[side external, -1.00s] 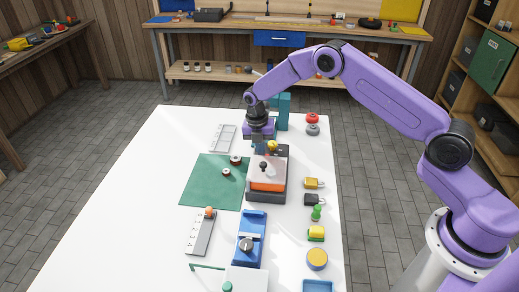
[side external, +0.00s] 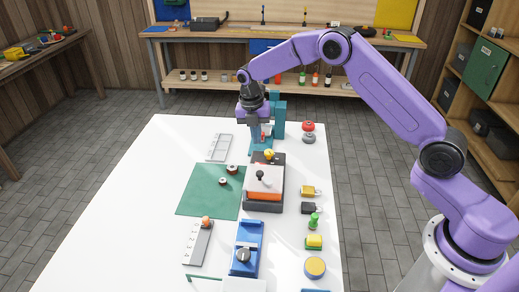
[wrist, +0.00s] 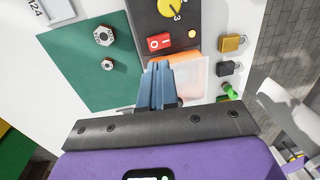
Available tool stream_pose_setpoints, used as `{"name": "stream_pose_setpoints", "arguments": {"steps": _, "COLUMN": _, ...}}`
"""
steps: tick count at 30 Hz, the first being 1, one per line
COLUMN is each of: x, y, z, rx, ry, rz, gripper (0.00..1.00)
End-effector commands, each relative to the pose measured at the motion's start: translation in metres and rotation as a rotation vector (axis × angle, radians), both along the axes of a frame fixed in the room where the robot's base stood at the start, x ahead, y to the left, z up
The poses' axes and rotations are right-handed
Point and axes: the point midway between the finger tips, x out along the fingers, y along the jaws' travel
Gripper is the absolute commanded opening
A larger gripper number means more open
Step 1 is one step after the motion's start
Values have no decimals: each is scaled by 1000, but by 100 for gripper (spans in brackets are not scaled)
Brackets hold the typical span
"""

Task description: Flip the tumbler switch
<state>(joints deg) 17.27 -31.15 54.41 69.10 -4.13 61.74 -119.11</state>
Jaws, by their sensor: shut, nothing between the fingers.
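A red rocker switch (wrist: 158,41) marked with I and O sits on a dark panel (wrist: 153,22) in the wrist view, below a yellow dial. I cannot tell which side of it is pressed. It is not clearly visible in the side view, where the grey and orange box (side external: 264,187) carries a black ball knob (side external: 260,175). My gripper (wrist: 157,68) is shut and empty; its blue fingers point toward the switch, and appear just below it in the wrist view. In the side view my gripper (side external: 260,138) hangs above the far end of the box, apart from it.
A teal stand (side external: 279,115) rises close behind my gripper. Yellow and black padlocks (side external: 309,191) lie right of the box. A green mat (side external: 203,195) with two nuts is at left. A blue device (side external: 247,245) stands nearer. White tabletop is free at far left.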

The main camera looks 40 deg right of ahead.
Motion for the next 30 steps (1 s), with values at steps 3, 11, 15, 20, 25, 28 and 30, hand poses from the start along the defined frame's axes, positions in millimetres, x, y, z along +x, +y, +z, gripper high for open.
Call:
{"name": "stream_pose_setpoints", "arguments": {"steps": 3, "x": 3, "y": 2, "z": 23, "rx": 2, "ry": -5, "rz": 0, "gripper": 0}}
{"name": "stream_pose_setpoints", "arguments": {"steps": 11, "x": 4, "y": 4, "z": 47, "rx": 2, "ry": -4, "rz": 0, "gripper": 0}}
{"name": "stream_pose_setpoints", "arguments": {"steps": 15, "x": 4, "y": 5, "z": 49, "rx": 1, "ry": -1, "rz": 0, "gripper": 0}}
{"name": "stream_pose_setpoints", "arguments": {"steps": 20, "x": 4, "y": 5, "z": 49, "rx": 2, "ry": -2, "rz": 1, "gripper": 0}}
{"name": "stream_pose_setpoints", "arguments": {"steps": 25, "x": 1, "y": 8, "z": 52, "rx": 2, "ry": -6, "rz": -10, "gripper": 0}}
{"name": "stream_pose_setpoints", "arguments": {"steps": 28, "x": -12, "y": 20, "z": 62, "rx": 1, "ry": -18, "rz": -53, "gripper": 0}}
{"name": "stream_pose_setpoints", "arguments": {"steps": 30, "x": -29, "y": 31, "z": 73, "rx": 0, "ry": -30, "rz": -107, "gripper": 0}}
